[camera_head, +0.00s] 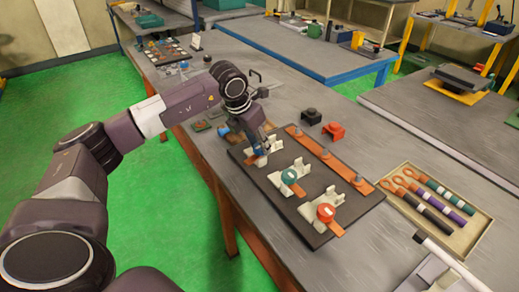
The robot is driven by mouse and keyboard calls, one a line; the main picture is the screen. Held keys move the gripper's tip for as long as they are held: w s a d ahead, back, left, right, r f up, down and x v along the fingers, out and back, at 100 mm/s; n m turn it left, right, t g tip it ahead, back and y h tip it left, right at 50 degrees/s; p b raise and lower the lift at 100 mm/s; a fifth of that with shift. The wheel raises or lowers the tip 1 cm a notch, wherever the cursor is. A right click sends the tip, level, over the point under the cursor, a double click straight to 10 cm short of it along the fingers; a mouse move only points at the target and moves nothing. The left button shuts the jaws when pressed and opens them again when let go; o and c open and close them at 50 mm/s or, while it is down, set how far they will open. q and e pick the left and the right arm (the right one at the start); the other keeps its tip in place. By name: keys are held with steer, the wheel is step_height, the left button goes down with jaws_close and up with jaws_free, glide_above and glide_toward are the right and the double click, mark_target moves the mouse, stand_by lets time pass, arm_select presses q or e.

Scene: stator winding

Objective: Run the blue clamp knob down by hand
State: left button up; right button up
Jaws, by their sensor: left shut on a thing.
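My left gripper (256,144) reaches down from the left arm to the farthest of three clamp stations on a dark board (322,232). It is shut on the blue clamp knob (261,153), which is small and mostly hidden by the fingers. A cream clamp body (275,143) stands beside it. The green knob (289,177) and the red-orange knob (325,212) sit at the two nearer cream clamps, free of any gripper. How far down the blue knob sits cannot be told. My right gripper is not in view.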

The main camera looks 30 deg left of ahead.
arm_select(q)
steer(key=m, duration=0.1)
steer(key=m+h, duration=0.1)
steer(key=shift+w+a+r+m+b, duration=0.2)
steer(key=shift+m+b, duration=0.1)
steer(key=shift+m, duration=0.1)
steer(key=m+g+h, duration=0.1)
steer(key=m, duration=0.2)
steer(key=shift+w+r+m, duration=0.1)
steer(key=shift+r+m, duration=0.05)
steer(key=shift+m, duration=0.15)
steer(key=m+g+h, duration=0.1)
steer(key=m, duration=0.2)
steer(key=shift+w+a, duration=0.1)
steer(key=shift+m+g+h, duration=0.4)
steer(key=shift+m+g, duration=0.4)
steer(key=shift+m, duration=1.7)
steer(key=o, duration=1)
steer(key=shift+o, duration=0.8)
